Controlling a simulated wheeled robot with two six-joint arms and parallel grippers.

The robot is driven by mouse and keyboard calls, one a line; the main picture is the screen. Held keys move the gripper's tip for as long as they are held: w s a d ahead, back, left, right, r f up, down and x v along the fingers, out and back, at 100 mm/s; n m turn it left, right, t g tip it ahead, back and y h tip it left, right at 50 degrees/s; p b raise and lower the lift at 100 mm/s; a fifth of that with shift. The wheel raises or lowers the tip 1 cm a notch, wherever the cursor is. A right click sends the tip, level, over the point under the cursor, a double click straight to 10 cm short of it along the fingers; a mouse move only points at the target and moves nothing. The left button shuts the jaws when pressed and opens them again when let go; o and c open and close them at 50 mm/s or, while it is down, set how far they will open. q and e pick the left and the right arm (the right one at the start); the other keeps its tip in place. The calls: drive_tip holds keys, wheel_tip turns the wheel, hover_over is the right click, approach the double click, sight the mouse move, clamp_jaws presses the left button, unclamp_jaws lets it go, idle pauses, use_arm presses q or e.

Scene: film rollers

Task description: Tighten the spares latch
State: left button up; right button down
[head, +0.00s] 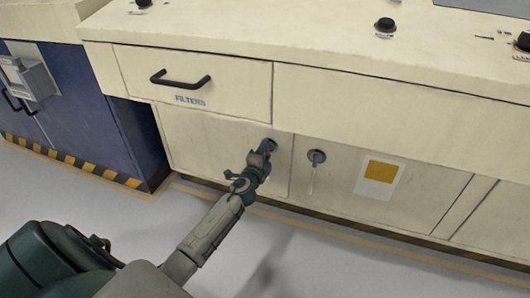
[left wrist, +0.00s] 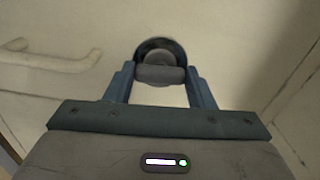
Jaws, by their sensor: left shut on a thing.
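A round grey latch (head: 273,143) sits on the cream cabinet door (head: 205,137) below the drawer marked FILTERS. My left gripper (head: 264,153) reaches up to it and covers most of it in the head view. In the left wrist view the latch shows as a dark round plate with a grey grip bar (left wrist: 160,74) across it. My left gripper (left wrist: 161,78) is shut on this bar, one blue finger at each end. A second latch (head: 317,156) is on the door to the right, with nothing touching it. I cannot read a spares label. My right gripper is not in view.
A yellow square label (head: 380,172) is on the right door. A blue cabinet (head: 95,120) stands at left. The floor in front is clear.

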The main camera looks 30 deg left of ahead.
use_arm(q)
drive_tip(key=shift+m, duration=0.3)
idle(0.4)
drive_tip(key=o, duration=1)
drive_tip(key=v, duration=1)
drive_tip(key=shift+s+d+p, duration=0.1)
drive_tip(key=shift+s+p, duration=0.25)
drive_tip(key=shift+s, duration=0.05)
